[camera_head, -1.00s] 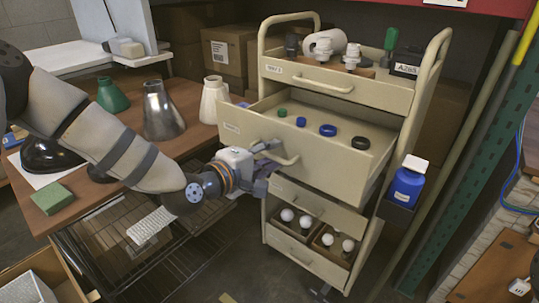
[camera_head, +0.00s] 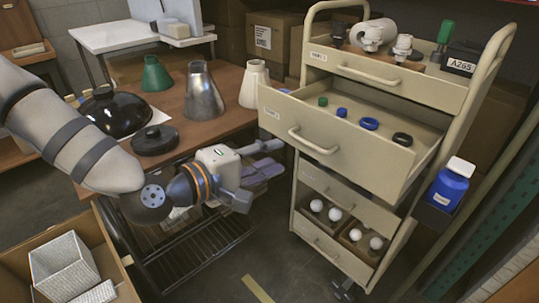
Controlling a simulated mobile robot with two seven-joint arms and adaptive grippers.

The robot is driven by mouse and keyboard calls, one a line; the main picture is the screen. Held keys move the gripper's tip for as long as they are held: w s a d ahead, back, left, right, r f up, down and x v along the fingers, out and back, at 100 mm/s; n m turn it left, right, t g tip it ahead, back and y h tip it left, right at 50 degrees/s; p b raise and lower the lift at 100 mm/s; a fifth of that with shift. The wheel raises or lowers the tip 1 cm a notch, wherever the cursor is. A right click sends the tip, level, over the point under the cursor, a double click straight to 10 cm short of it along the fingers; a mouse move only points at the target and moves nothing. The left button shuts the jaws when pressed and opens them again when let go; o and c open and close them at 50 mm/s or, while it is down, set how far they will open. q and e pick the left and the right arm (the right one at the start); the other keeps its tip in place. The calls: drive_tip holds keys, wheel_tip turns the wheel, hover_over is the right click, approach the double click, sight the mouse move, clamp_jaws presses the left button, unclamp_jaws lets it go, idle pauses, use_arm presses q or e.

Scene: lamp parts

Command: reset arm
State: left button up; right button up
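My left gripper (camera_head: 280,158) is in the middle of the view, left of the cart's open drawer (camera_head: 355,160) and below its handle (camera_head: 312,141). Its fingers look spread, with nothing between them, and it stands apart from the handle. The drawer is pulled out and holds a green cap (camera_head: 323,101), blue caps (camera_head: 369,123) and a black ring (camera_head: 402,139). My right gripper is not in view.
The wooden table (camera_head: 220,125) at left bears green, metal and white lamp shades and a black dome (camera_head: 114,112). A cardboard box (camera_head: 85,250) is at lower left. A blue bottle (camera_head: 448,185) hangs on the cart's right side. Below the drawer are white bulbs (camera_head: 335,214).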

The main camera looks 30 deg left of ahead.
use_arm(q)
drive_tip(key=shift+f, duration=0.1)
drive_tip(key=s+d+f+m+g+y+p, duration=0.1)
drive_tip(key=s+f+m+g, duration=0.3)
drive_tip(key=s+f, duration=0.5)
drive_tip(key=s+d+f+m+g+y, duration=0.1)
drive_tip(key=s+d+f+m+g, duration=0.1)
drive_tip(key=s+f+g, duration=0.6)
drive_tip(key=s+a+f+m+g+y, duration=0.1)
drive_tip(key=s+f+m, duration=0.1)
drive_tip(key=s, duration=0.5)
drive_tip(key=s+a+f+m+g+y+p, duration=0.1)
drive_tip(key=s+f+m+g, duration=0.1)
drive_tip(key=s, duration=0.5)
drive_tip(key=s+a+f+m+g+y, duration=0.1)
drive_tip(key=s+a+f+m+g, duration=0.1)
drive_tip(key=s+f, duration=0.3)
drive_tip(key=s+m, duration=0.1)
drive_tip(key=s, duration=0.2)
drive_tip(key=shift+f+m, duration=0.25)
drive_tip(key=shift+m, duration=0.05)
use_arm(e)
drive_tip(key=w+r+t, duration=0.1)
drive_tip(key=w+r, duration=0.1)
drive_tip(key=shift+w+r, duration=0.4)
use_arm(q)
drive_tip(key=shift+w, duration=0.1)
